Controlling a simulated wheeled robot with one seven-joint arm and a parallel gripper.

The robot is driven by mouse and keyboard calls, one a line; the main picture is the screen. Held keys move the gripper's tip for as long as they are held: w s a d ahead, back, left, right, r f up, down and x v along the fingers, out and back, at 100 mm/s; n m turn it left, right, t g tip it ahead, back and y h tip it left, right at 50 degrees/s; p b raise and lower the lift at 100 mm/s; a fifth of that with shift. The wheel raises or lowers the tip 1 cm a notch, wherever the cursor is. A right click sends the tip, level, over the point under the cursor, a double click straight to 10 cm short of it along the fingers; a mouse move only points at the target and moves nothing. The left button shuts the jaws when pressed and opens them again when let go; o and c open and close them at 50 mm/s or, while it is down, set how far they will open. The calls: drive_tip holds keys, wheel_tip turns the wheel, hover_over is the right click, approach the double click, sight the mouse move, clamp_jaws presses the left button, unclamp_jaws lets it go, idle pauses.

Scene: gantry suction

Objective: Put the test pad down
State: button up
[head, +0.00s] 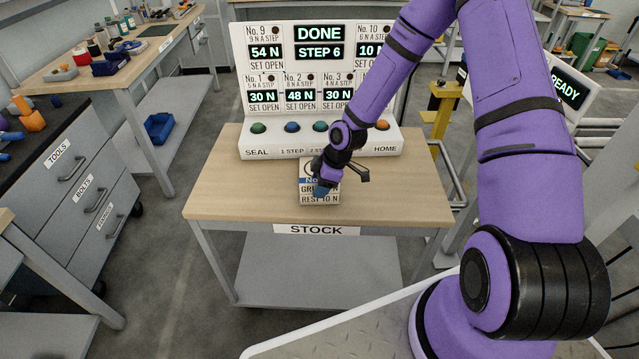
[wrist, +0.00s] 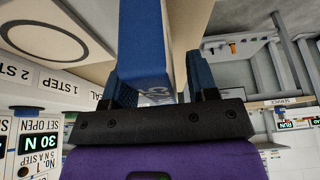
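The test pad (head: 319,198) is a small pale block with a blue band and printed lettering, partly legible as "REST 10 N". It is at the front middle of the wooden table top (head: 230,190), below my gripper (head: 325,182). My wrist and fingers hide part of the pad in the head view. I cannot tell whether its underside touches the table.
A white console (head: 318,150) with coloured buttons and a display panel (head: 318,42) reading "DONE STEP 6" stands behind the pad. Table top is free left and right of the pad. A drawer cabinet (head: 75,170) and workbench (head: 90,75) stand left. A yellow post (head: 438,115) stands right.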

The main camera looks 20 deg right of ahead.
drive_tip(key=shift+r, duration=0.1)
drive_tip(key=v, duration=1)
drive_tip(key=shift+d+r, duration=0.15)
drive_tip(key=shift+r, duration=0.25)
drive_tip(key=s+d+r+m+h, duration=0.1)
drive_tip(key=s+r+m+h, duration=0.2)
drive_tip(key=r, duration=0.5)
drive_tip(key=s+d+r+m+t+h, duration=0.1)
drive_tip(key=s+r+m, duration=0.1)
drive_tip(key=s+r, duration=0.4)
drive_tip(key=s+d+r+m+h, duration=0.1)
drive_tip(key=s+r+m+h, duration=0.15)
drive_tip(key=r, duration=0.65)
drive_tip(key=s+r+m+t+y, duration=0.1)
drive_tip(key=s+r+m, duration=0.2)
drive_tip(key=s+r, duration=0.2)
drive_tip(key=s+r+m+t+y, duration=0.1)
drive_tip(key=s+r+m, duration=0.3)
drive_tip(key=s, duration=0.7)
drive_tip(key=shift+s+r+t, duration=0.35)
drive_tip(key=shift+r+t, duration=0.05)
drive_tip(key=shift+r, duration=0.5)
